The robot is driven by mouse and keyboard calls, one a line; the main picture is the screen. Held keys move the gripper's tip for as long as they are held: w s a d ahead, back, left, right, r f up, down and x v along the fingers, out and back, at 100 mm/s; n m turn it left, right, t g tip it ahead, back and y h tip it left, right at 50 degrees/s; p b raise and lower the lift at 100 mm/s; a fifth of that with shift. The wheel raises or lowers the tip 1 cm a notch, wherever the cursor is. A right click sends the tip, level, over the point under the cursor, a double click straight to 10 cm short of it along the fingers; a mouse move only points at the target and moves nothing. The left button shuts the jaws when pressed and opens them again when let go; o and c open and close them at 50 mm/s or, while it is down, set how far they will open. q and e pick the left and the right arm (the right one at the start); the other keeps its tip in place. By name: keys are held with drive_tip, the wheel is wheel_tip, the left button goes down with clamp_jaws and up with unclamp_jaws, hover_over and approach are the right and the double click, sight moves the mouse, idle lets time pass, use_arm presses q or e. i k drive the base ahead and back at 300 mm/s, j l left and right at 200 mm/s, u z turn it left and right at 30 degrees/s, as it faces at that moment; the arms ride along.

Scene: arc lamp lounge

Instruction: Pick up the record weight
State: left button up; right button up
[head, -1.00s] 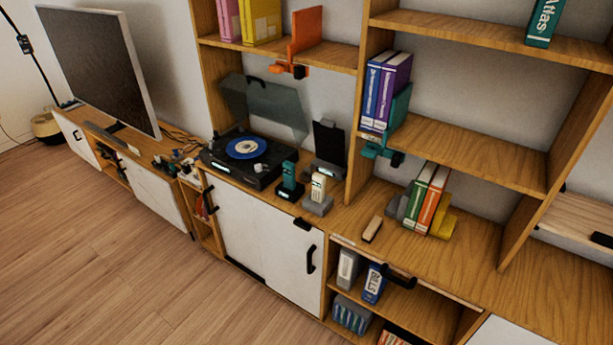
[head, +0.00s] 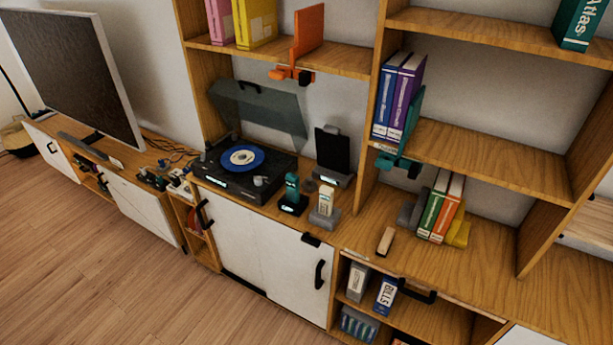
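A black record player (head: 228,182) with its smoky lid (head: 262,108) raised stands on the wooden cabinet, left of centre in the head view. A blue record (head: 226,158) with a pale centre lies on it. A small grey knob-like piece (head: 259,181) sits at the player's front right corner; it could be the record weight, but it is too small to be sure. A small dark round piece (head: 309,186) lies right of the player, partly behind the phones. Neither of my grippers is in view.
A teal phone (head: 291,191) and a cream phone (head: 325,201) stand in docks right of the player. A black tablet-like panel (head: 332,150) stands behind them. A television (head: 75,75) is at left. Wooden floor (head: 90,260) before the cabinets is clear.

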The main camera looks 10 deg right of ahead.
sight(309, 185)
drive_tip(key=i+j+z, duration=0.1)
drive_tip(key=i+j, duration=0.25)
drive_tip(key=i+j+z, duration=0.15)
drive_tip(key=i+j, duration=0.15)
drive_tip(key=i+j+z, duration=0.1)
drive_tip(key=i+j, duration=0.2)
drive_tip(key=j, duration=0.15)
drive_tip(key=i+j+z, duration=0.1)
drive_tip(key=i+j, duration=0.2)
drive_tip(key=j, duration=0.15)
drive_tip(key=i+j+z, duration=0.1)
drive_tip(key=i+j, duration=0.15)
drive_tip(key=j, duration=0.2)
